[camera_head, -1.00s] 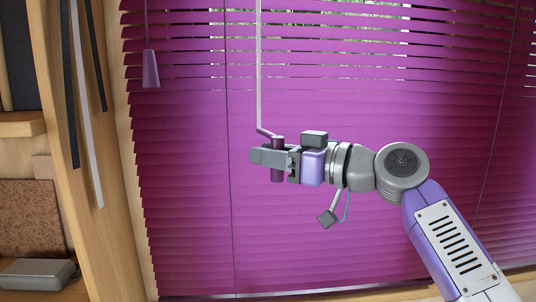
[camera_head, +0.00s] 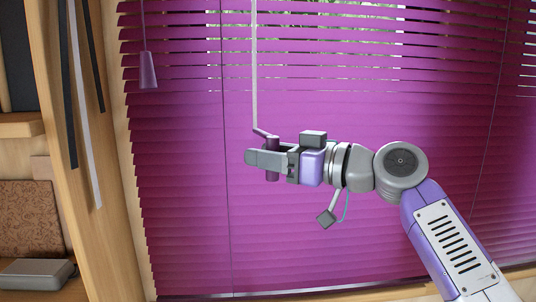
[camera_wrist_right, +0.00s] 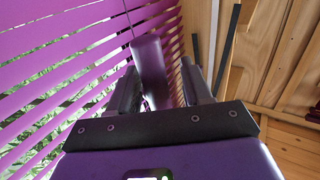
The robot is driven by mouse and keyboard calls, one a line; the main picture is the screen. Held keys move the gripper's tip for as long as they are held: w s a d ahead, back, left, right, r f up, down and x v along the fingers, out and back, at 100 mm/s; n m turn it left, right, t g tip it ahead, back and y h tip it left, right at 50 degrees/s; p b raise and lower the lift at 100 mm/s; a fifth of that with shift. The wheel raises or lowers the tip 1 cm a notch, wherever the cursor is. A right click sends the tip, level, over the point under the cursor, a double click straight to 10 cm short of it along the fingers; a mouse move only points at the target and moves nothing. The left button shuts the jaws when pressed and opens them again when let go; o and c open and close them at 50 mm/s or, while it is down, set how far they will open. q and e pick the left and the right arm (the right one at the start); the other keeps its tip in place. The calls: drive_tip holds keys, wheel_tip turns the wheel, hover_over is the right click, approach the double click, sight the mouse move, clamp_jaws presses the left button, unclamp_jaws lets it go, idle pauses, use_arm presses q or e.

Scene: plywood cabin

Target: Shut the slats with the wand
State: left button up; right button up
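The purple blind (camera_head: 330,190) fills most of the head view. Its upper slats show bright gaps to the outside, and its lower slats look closer together. The thin pale wand (camera_head: 254,70) hangs in front of it, bends at a small crank, and ends in a dark purple handle (camera_head: 272,175). My right gripper (camera_head: 265,160) is around the handle, one finger in front of it. In the right wrist view, the handle (camera_wrist_right: 149,60) stands between the fingers, close to the left one with a narrow gap to the right one. My left gripper is out of view.
A purple cord pull (camera_head: 148,70) hangs left of the wand. A wooden post (camera_head: 105,200) with dark and pale strips stands at the left. A shelf there holds a grey box (camera_head: 35,272). The room right of my right arm is clear in front of the blind.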

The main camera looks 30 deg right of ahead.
drive_tip(key=shift+w, duration=0.2)
drive_tip(key=v, duration=0.7)
drive_tip(key=shift+s+d, duration=0.15)
drive_tip(key=shift+s, duration=0.15)
drive_tip(key=shift+f, duration=0.1)
